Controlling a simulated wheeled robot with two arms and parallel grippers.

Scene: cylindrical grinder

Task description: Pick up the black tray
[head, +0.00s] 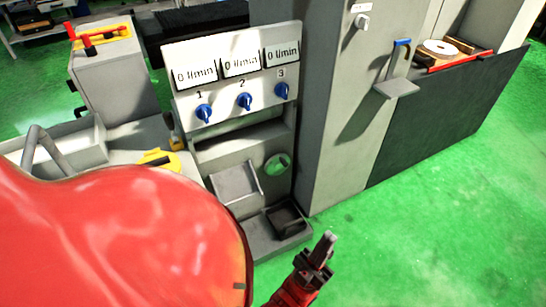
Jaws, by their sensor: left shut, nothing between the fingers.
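A small black tray (286,222) sits low on the grey stand below the flow panel, at its right end close to the floor. My left gripper (327,243) is shut and empty. In the picture it appears just below and to the right of the tray, apart from it, over the green floor. My right gripper is out of view.
A grey open bin (236,188) is left of the black tray, with a green round knob (277,163) above. The panel with blue knobs (244,101) stands over them. A tall grey cabinet (335,120) rises at the right. Green floor (420,230) is clear.

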